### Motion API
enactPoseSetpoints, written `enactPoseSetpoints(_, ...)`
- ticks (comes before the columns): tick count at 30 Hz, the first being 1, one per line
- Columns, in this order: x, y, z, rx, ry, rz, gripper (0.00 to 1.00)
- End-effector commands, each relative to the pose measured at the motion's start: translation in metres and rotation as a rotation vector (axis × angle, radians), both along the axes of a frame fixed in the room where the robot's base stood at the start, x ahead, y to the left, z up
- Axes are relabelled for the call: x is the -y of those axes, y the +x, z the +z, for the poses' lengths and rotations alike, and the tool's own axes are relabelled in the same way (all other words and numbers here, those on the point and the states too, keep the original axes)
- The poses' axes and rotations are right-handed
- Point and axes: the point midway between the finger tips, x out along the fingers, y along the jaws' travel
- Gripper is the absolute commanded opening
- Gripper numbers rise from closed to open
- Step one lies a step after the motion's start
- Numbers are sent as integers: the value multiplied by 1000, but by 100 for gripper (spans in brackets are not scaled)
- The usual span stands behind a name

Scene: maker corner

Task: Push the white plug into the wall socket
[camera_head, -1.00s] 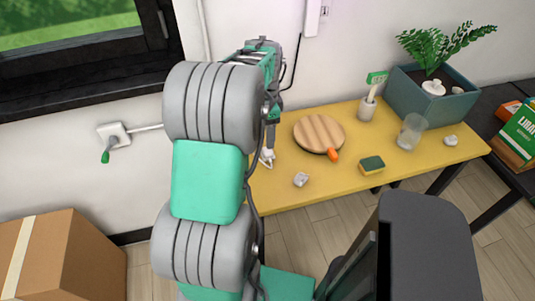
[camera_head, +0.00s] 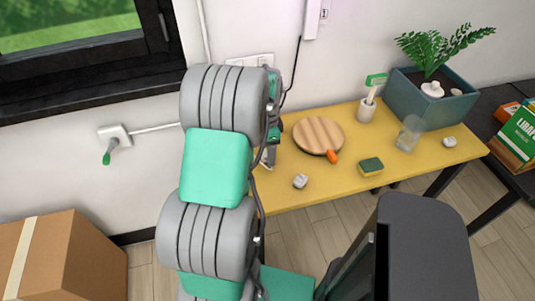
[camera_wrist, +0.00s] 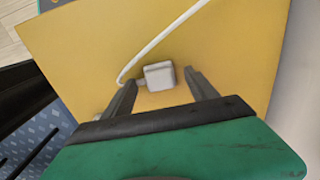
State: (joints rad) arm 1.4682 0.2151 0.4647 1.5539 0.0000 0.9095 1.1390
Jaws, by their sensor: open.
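The white plug (camera_wrist: 158,75) lies on the yellow table in the wrist view, with a white cable (camera_wrist: 165,35) curving away from it. My gripper (camera_wrist: 160,79) is open, with one finger on each side of the plug. I cannot tell whether the fingers touch it. In the head view my gripper is at the table's left end, mostly hidden by my arm. A white wall socket panel (camera_head: 248,61) shows on the wall above the table, partly covered by my arm. Its openings are too small to make out.
The yellow table (camera_head: 290,201) also holds a round wooden board (camera_head: 317,133), a sponge (camera_head: 371,166), a small white object (camera_head: 300,181), a glass (camera_head: 409,134) and a planter (camera_head: 425,98). Another wall box (camera_head: 114,135) with something green hanging is at the left.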

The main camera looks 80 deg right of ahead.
Motion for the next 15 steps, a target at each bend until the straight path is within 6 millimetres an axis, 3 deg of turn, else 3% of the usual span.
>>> enactPoseSetpoints(11, 0, 0, -5, 0, -1, 1, 67)
enactPoseSetpoints(15, 0, 0, -4, 0, -1, 1, 57)
